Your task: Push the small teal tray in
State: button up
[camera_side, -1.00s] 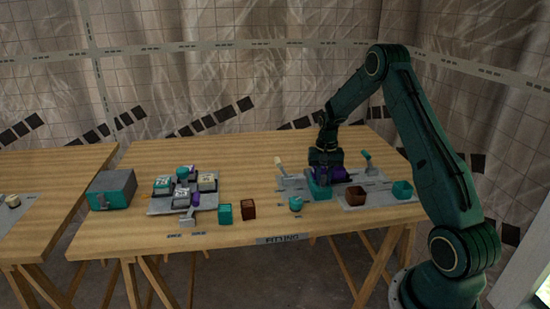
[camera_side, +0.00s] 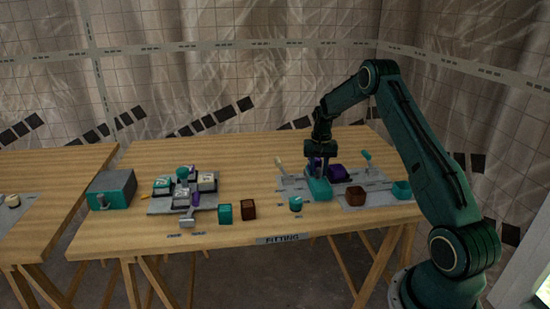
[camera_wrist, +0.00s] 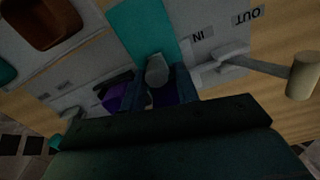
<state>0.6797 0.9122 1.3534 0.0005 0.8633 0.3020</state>
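The small teal tray (camera_side: 319,190) sits at the front of a grey panel (camera_side: 292,184) on the wooden bench. In the wrist view the teal tray (camera_wrist: 140,28) reaches up from a rounded grey knob (camera_wrist: 156,70). My gripper (camera_side: 318,172) points down just behind the tray in the side view. In the wrist view my gripper (camera_wrist: 160,82) has its fingers on either side of the knob or close against it. Whether they grip it is too dark to tell. "IN" and "OUT" are printed beside the tray.
A lever with a cream knob (camera_wrist: 303,75) stands near the tray. A brown box (camera_side: 355,196) and a teal box (camera_side: 402,190) stand farther right.

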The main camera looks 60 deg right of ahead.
aim_at(319, 167)
jog(key=shift+o, duration=0.9)
jog(key=shift+s+a, duration=0.1)
notch_tip(319, 167, up, 14)
jog(key=shift+f, duration=0.15)
